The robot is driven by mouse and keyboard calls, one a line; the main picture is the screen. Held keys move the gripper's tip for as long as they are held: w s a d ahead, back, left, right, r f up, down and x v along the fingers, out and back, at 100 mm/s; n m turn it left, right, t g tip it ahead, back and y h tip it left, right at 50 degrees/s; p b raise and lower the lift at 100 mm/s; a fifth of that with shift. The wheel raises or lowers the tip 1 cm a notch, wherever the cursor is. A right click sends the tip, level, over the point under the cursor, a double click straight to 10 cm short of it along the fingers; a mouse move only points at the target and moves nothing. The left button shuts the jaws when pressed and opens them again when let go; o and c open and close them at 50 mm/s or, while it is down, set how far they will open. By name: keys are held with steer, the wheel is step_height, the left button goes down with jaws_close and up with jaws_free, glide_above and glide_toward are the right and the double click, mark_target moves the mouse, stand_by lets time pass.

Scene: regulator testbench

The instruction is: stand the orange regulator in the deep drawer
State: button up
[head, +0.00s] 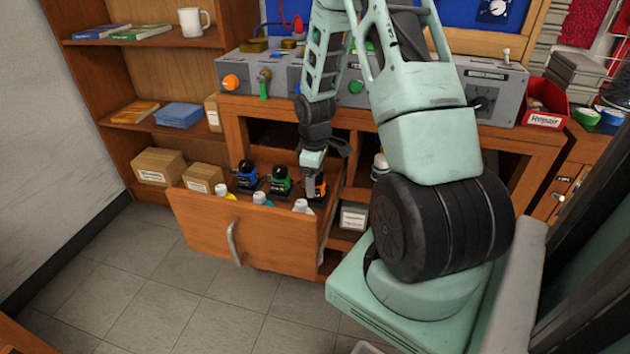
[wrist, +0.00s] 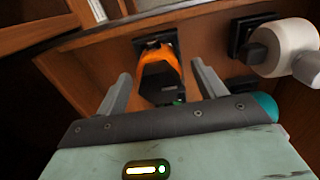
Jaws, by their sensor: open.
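The deep drawer (head: 205,222) is pulled out of the bench, and its inside shows from above. The orange regulator (head: 321,188) is at the drawer's right end, mostly hidden behind my gripper in the head view. In the wrist view the orange regulator (wrist: 158,75), orange with a dark top, appears upright at a black square base. My gripper (head: 312,190) points down over it. In the wrist view my gripper (wrist: 163,88) is open, with one finger on each side of the regulator; contact cannot be told.
A blue regulator (head: 246,176) and a green regulator (head: 280,181) stand in the drawer to the left. Several bottles line its front, including a white one (head: 303,206). The drawer walls are close around my gripper. The tiled floor (head: 150,290) is clear in front.

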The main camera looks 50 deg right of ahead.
step_height(320, 180, up, 11)
steer(key=shift+r+p, duration=0.15)
steer(key=shift+p, duration=0.75)
steer(key=a+r+n, duration=0.1)
steer(key=a+r, duration=0.2)
steer(key=a, duration=0.9)
steer(key=a+r+n, duration=0.1)
steer(key=a+r, duration=0.2)
steer(key=a, duration=0.9)
steer(key=s+a+r+n, duration=0.1)
steer(key=s+a+r, duration=0.2)
steer(key=s+a, duration=1.3)
steer(key=shift+s+a+r+y, duration=0.2)
steer(key=shift+s+a+y, duration=0.1)
steer(key=shift+s, duration=0.3)
